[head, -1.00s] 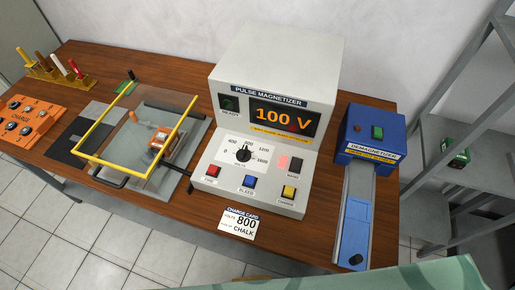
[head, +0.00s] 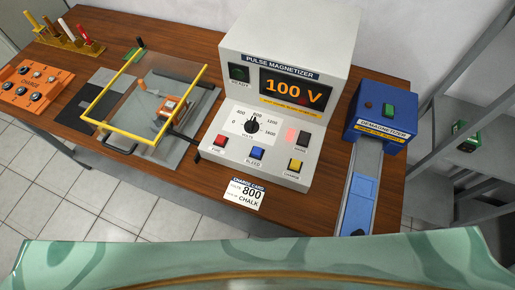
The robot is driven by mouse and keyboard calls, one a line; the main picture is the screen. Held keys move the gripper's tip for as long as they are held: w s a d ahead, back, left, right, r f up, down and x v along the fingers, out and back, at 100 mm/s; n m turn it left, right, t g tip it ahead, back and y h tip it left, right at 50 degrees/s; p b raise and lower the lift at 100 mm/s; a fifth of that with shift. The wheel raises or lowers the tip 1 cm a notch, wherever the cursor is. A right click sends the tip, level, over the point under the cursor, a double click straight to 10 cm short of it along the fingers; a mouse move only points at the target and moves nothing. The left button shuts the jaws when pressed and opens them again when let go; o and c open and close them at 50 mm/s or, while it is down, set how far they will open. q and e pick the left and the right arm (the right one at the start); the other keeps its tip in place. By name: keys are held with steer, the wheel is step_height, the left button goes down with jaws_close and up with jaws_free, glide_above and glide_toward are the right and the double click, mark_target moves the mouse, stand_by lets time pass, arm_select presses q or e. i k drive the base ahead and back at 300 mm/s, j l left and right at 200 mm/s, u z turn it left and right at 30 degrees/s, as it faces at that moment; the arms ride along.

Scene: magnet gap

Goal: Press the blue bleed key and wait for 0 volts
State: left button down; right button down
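The pulse magnetizer (head: 229,105) is a light grey cabinet at the middle of the table. Its display (head: 295,92) reads 100 V in orange. The blue bleed key (head: 257,153) sits on the front panel between a red key (head: 221,141) and a yellow charge key (head: 294,166). Nothing is seen touching the blue key. The dial (head: 252,125) is above the keys, and a pink-red light (head: 291,135) glows beside a dark switch. Neither of my grippers is in the picture.
A yellow-framed clear guard (head: 103,95) covers a fixture at left. An orange box (head: 31,86) and rack of coloured sticks (head: 75,42) stand further left. A blue demagnetizer (head: 380,118) stands right. A card (head: 245,193) reading 800 and CHALK lies in front. Grey shelves stand far right.

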mark_target(256, 151)
steer(key=j+z, duration=0.3)
steer(key=j, duration=0.5)
steer(key=j+z, duration=0.3)
steer(key=j, duration=0.5)
steer(key=j+z, duration=0.3)
steer(key=j, duration=0.45)
